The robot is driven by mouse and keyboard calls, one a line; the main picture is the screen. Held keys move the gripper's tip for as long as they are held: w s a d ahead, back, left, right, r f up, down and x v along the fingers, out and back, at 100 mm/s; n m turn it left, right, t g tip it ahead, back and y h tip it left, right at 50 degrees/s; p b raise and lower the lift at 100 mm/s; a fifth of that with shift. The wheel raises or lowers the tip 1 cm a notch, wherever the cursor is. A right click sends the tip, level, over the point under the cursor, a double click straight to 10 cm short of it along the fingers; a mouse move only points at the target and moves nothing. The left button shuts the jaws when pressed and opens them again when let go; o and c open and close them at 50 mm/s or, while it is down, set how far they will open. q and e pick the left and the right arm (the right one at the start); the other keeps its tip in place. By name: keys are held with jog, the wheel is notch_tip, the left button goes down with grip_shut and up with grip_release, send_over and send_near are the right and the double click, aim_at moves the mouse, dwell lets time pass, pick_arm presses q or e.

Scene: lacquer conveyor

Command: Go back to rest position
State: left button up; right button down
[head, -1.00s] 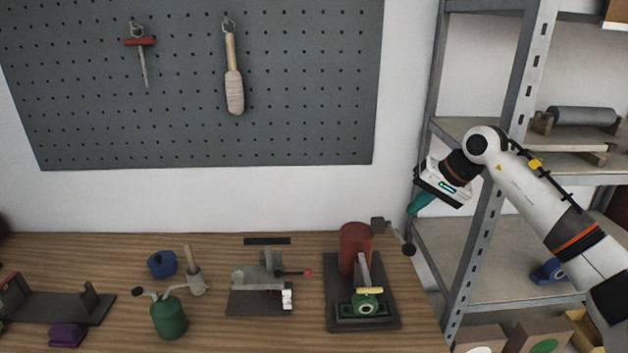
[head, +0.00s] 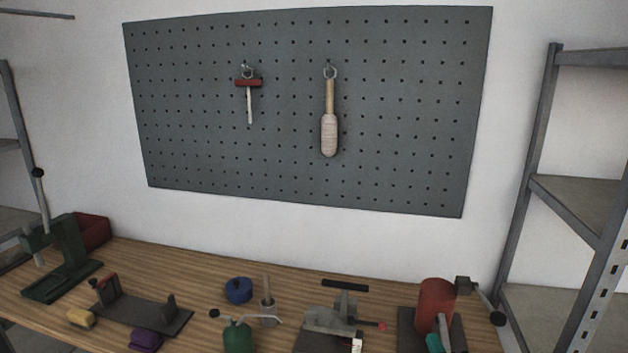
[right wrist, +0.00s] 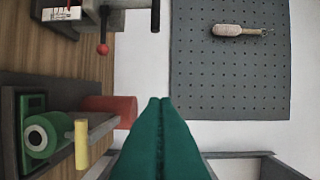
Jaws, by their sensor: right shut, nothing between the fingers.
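My right gripper (head: 434,342) shows only as a small teal tip at the bottom edge of the head view, in front of the red cylinder (head: 436,300) of the bench device. In the right wrist view its two teal fingers (right wrist: 160,103) are pressed together with nothing between them. The rest of the right arm is out of the head view. My left gripper is not in view.
A pegboard (head: 400,110) hangs behind. A metal shelf (head: 530,180) stands at right.

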jog(key=s+a+f+m+g, duration=0.1)
jog(key=s+f+m+g, duration=0.7)
jog(key=s, duration=0.5)
jog(key=s+f+m+g, duration=0.6)
jog(key=s+f+m, duration=0.2)
jog(key=s+f, duration=0.45)
notch_tip(320, 180, down, 23)
jog(key=s+g, duration=0.2)
jog(key=s+d+f+b, duration=0.1)
jog(key=s+d+f, duration=0.1)
jog(key=s+f, duration=1.4)
jog(key=shift+s+d+f+g+b, duration=0.3)
jog(key=shift+s+d+f+g, duration=0.1)
jog(key=shift+f, duration=0.45)
